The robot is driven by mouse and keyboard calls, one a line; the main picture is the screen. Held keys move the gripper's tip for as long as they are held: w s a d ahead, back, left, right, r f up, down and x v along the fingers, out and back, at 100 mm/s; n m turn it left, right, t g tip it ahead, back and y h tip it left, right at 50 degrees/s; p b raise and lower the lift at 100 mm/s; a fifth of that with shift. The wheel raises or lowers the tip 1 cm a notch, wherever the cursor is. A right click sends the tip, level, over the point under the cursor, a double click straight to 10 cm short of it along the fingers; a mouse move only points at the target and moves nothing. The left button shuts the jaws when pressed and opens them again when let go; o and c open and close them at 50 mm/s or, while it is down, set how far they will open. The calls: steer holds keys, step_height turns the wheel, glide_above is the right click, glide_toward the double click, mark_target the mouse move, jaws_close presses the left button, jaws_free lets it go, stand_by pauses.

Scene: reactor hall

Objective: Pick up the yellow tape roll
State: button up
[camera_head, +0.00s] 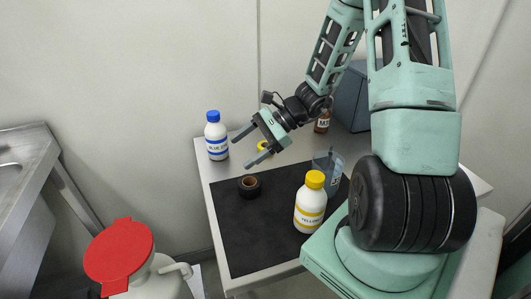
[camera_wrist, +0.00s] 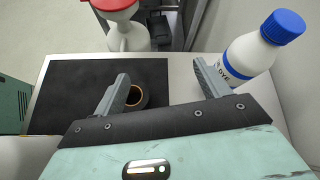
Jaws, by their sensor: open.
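The yellow tape roll (camera_head: 262,145) shows in the head view as a small yellow ring on the table, partly hidden behind my gripper (camera_head: 240,153). My gripper is open with nothing between its fingers, and appears to be above the table. In the wrist view my gripper (camera_wrist: 160,72) has its two grey fingers spread apart. The yellow roll cannot be seen in the wrist view.
A black tape roll (camera_head: 249,187) lies on the dark mat (camera_head: 245,235). A blue-capped bottle (camera_head: 216,137) stands at the table's left edge, near my gripper. A yellow-capped bottle (camera_head: 310,203), a clear beaker (camera_head: 329,165) and a brown bottle (camera_head: 322,122) stand to the right.

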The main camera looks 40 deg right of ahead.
mark_target(268, 145)
steer(key=d+f+m+t+h, duration=0.1)
steer(key=d+m+t, duration=0.1)
steer(key=d, duration=0.3)
steer(key=d+f+m+t+h, duration=0.1)
steer(key=d+f+m+t, duration=0.1)
steer(key=d+m, duration=0.2)
steer(key=d+f+m+t+h+b, duration=0.1)
steer(key=d+f+m+t+h, duration=0.1)
steer(key=d, duration=0.5)
steer(key=shift+s+d+f+m+t, duration=0.2)
steer(key=shift+s+d+m+t, duration=0.1)
steer(key=shift+m, duration=0.5)
steer(key=shift+w+d+f, duration=0.1)
steer(key=shift+d+f, duration=0.05)
steer(key=shift+f, duration=0.05)
steer(key=x, duration=0.7)
steer(key=shift+f, duration=0.25)
steer(key=c, duration=1)
